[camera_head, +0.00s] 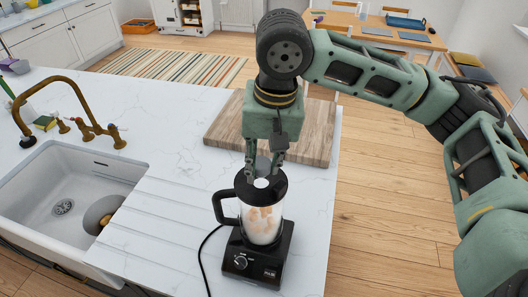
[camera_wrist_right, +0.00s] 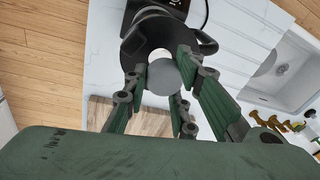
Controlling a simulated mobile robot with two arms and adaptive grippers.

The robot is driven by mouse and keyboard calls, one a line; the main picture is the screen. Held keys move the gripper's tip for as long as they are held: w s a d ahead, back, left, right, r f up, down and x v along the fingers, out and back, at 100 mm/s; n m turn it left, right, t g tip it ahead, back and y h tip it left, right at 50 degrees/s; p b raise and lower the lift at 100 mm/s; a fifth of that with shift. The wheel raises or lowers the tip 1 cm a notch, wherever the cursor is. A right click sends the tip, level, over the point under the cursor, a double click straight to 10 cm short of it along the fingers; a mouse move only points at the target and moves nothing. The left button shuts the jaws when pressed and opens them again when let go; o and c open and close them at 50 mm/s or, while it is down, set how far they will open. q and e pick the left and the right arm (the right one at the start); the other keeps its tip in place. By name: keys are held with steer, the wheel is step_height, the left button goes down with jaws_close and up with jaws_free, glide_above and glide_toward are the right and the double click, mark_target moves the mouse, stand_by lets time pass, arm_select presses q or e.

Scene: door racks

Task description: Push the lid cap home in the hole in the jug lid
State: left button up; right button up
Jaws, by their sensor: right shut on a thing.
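The blender jug (camera_head: 262,222) stands upright on its black base (camera_head: 258,262), with pale chunks inside. Its black lid (camera_head: 272,190) is on top, with a light round hole (camera_head: 261,183) in it. My right gripper (camera_head: 264,173) points down over the lid, shut on the grey lid cap (camera_head: 262,164). In the right wrist view the cap (camera_wrist_right: 165,77) is a grey disc between the fingers, and it partly covers the hole (camera_wrist_right: 159,55). The cap appears above the lid and offset from the hole; the exact gap is hard to tell. My left gripper is out of view.
A wooden board (camera_head: 305,130) lies behind the blender on the white counter (camera_head: 170,110). A sink (camera_head: 65,190) with a brass tap (camera_head: 85,115) is at the left. The jug handle (camera_head: 226,207) points left, and a black cord runs across the counter.

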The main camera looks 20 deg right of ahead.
mark_target(264, 173)
steer(key=shift+f, duration=0.7)
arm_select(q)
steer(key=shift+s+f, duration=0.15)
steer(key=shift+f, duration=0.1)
arm_select(e)
steer(key=shift+p, duration=0.4)
arm_select(q)
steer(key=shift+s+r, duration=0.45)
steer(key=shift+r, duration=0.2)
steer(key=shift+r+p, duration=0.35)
steer(key=shift+p, duration=0.15)
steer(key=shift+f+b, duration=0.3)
steer(key=shift+b, duration=0.05)
arm_select(e)
steer(key=shift+f, duration=1.1)
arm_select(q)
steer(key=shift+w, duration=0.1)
arm_select(e)
steer(key=o, duration=0.8)
